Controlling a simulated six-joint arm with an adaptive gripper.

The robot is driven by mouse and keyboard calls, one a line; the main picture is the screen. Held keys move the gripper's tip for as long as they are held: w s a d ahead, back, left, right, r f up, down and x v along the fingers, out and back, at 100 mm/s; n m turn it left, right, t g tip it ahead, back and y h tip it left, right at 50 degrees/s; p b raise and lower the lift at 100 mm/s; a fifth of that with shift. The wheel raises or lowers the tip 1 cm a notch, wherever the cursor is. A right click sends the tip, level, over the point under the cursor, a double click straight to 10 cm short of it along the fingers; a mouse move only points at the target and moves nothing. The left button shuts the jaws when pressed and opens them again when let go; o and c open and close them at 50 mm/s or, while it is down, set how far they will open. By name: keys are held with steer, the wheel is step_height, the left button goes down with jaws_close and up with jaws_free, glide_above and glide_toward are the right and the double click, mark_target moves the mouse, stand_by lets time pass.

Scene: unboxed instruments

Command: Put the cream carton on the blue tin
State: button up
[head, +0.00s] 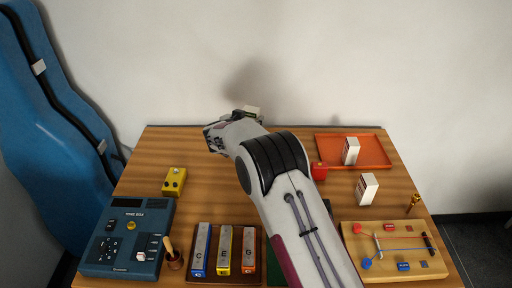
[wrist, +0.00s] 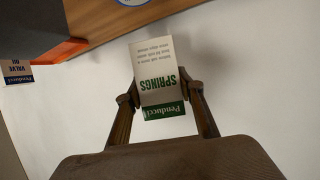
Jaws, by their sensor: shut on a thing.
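The cream carton (wrist: 158,75), with a green band and the word SPRINGS, is between the two fingers of my gripper (wrist: 160,94) in the wrist view. The fingers are shut on its sides. In the head view, my gripper (head: 236,118) is above the table's back edge, and a small cream piece of the carton (head: 252,109) shows beyond it. A round blue and white thing (wrist: 131,2) is cut off at the top of the wrist view, apart from the carton; it may be the blue tin. I cannot make out the blue tin in the head view, where my arm covers the middle of the table.
An orange tray (head: 378,154) holds a white carton (head: 351,151); another white carton (head: 367,189) and a red block (head: 319,171) stand nearby. A yellow pedal (head: 174,181), a blue tone box (head: 128,238) and chime bars (head: 225,249) are left. A wired board (head: 352,243) is front right.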

mark_target(256, 111)
steer(key=shift+w+d+r+m+h, duration=0.3)
steer(key=shift+w+d+r, duration=0.2)
steer(key=shift+w+d, duration=0.05)
steer(key=shift+w+d+r, duration=0.2)
steer(key=shift+w+r, duration=0.1)
steer(key=shift+r, duration=0.35)
steer(key=shift+d, duration=0.1)
steer(key=shift+s, duration=0.1)
steer(key=shift+f, duration=0.1)
steer(key=shift+f, duration=3.05)
steer(key=shift+f, duration=0.1)
steer(key=shift+f, duration=1.8)
steer(key=shift+f, duration=0.15)
